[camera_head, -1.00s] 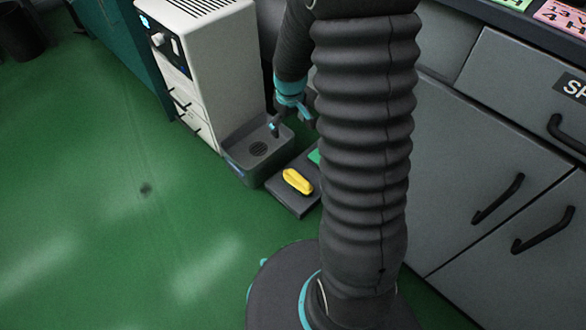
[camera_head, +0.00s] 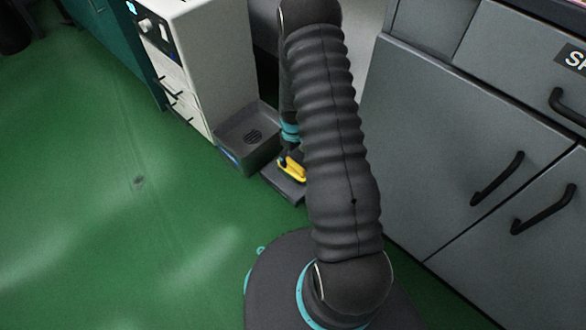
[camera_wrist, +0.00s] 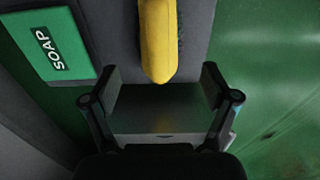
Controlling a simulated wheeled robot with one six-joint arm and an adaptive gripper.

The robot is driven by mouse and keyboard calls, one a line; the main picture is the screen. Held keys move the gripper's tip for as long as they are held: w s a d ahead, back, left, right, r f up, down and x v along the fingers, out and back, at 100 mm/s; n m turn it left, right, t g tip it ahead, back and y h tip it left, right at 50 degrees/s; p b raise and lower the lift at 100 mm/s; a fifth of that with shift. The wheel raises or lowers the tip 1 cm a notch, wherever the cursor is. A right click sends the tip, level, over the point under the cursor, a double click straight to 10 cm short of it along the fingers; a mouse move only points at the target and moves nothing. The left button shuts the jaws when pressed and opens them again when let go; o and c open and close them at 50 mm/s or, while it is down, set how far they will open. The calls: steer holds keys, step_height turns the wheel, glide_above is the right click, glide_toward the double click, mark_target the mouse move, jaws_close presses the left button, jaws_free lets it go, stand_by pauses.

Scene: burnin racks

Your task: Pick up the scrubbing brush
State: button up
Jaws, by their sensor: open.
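The yellow scrubbing brush (camera_head: 291,168) lies on a low dark grey slab on the floor, and my arm partly hides it in the head view. In the wrist view the brush (camera_wrist: 159,42) points down from the top edge, and its near end sits just beyond and between my fingertips. My gripper (camera_wrist: 160,80) is open and empty, with one finger on each side of the brush's line. In the head view my gripper is mostly hidden behind my arm, close to the brush.
A green box marked SOAP (camera_wrist: 50,42) lies left of the brush in the wrist view. A grey basin (camera_head: 250,138) with a drain grille adjoins the slab (camera_head: 287,188). A white drawer unit (camera_head: 208,60) stands behind, and grey cabinets (camera_head: 440,150) are at right. Green floor at left is clear.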

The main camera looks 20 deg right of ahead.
mark_target(293, 168)
step_height(293, 168, down, 8)
steer(key=shift+d+f+b, duration=0.1)
steer(key=shift+f+b, duration=0.05)
steer(key=shift+b, duration=0.25)
steer(key=shift+w, duration=0.1)
steer(key=c, duration=1.4)
step_height(293, 168, up, 10)
steer(key=shift+p, duration=0.55)
steer(key=shift+c, duration=0.2)
